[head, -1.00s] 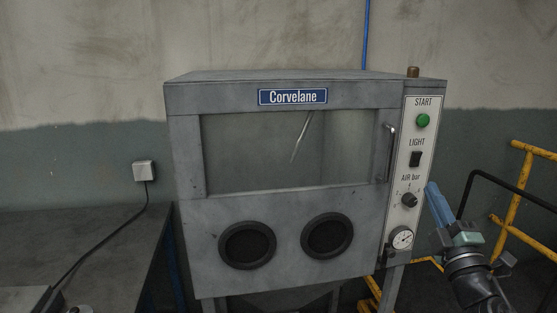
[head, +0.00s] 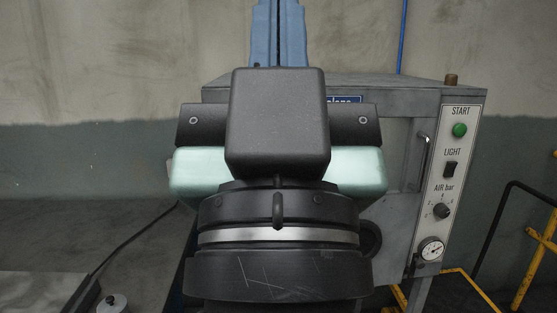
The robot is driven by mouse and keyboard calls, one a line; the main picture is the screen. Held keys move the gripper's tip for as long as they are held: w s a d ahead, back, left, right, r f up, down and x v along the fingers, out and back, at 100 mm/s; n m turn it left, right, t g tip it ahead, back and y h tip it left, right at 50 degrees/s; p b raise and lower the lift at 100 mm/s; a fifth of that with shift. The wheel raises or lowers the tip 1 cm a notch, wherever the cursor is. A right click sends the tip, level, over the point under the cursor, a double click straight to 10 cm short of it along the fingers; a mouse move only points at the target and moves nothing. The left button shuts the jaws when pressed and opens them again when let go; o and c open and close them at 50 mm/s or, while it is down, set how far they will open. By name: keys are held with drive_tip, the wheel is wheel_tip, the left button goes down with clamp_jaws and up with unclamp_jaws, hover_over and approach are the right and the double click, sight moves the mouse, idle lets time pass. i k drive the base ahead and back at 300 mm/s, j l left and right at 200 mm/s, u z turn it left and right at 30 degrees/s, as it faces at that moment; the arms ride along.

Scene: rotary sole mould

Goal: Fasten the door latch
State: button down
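The grey Corvelane cabinet (head: 390,88) stands against the wall. A metal handle (head: 424,150) is upright at the right edge of its door (head: 395,215), which looks closed. A small dark fitting (head: 412,264), possibly the latch, sits low beside the gauge; I cannot tell its position. My gripper (head: 278,8) is large in front of the camera, left of the handle and well apart from it. Its blue fingers point up, look shut together and hold nothing visible. My gripper and wrist hide the left part of the cabinet, most of the window and the glove ports.
The right control panel (head: 460,185) has a green START button (head: 459,130), a LIGHT switch (head: 450,170), an AIR knob (head: 441,212) and a gauge (head: 431,249). Yellow railing (head: 540,240) is at right. A dark bench (head: 60,235) with a cable is at left.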

sight(415, 263)
drive_tip(key=i+l, duration=0.3)
drive_tip(key=l, duration=0.15)
drive_tip(key=i+l, duration=0.3)
drive_tip(key=l, duration=0.15)
drive_tip(key=i+l, duration=0.3)
drive_tip(key=l, duration=0.15)
drive_tip(key=u, duration=0.05)
